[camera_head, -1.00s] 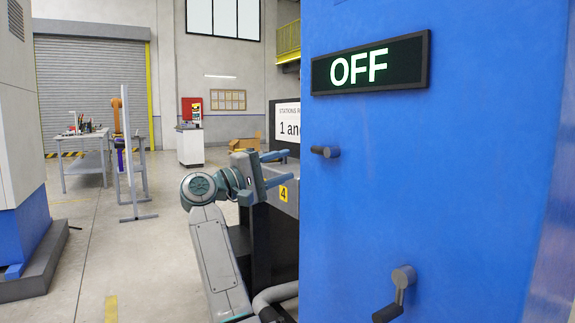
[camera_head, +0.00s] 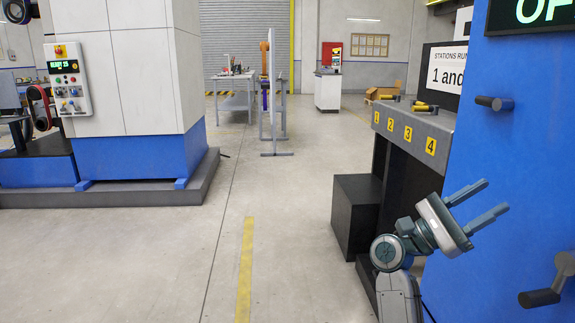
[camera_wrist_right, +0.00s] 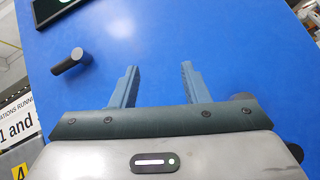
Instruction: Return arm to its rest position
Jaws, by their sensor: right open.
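My right gripper (camera_head: 478,205) is at the lower right of the head view, in front of the blue cabinet. Its two blue-grey fingers stand apart and point right, toward the cabinet face. In the right wrist view the gripper (camera_wrist_right: 158,88) is open, with only the blue panel (camera_wrist_right: 225,45) beyond the fingers and nothing held. My left gripper does not show.
The blue cabinet (camera_head: 470,130) fills the right edge, with an upper dark handle (camera_head: 494,103) and a lower crank handle (camera_head: 548,282). A grey numbered fixture (camera_head: 415,122) stands beside it, holding yellow-and-black items. Open floor (camera_head: 285,220) lies to the left.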

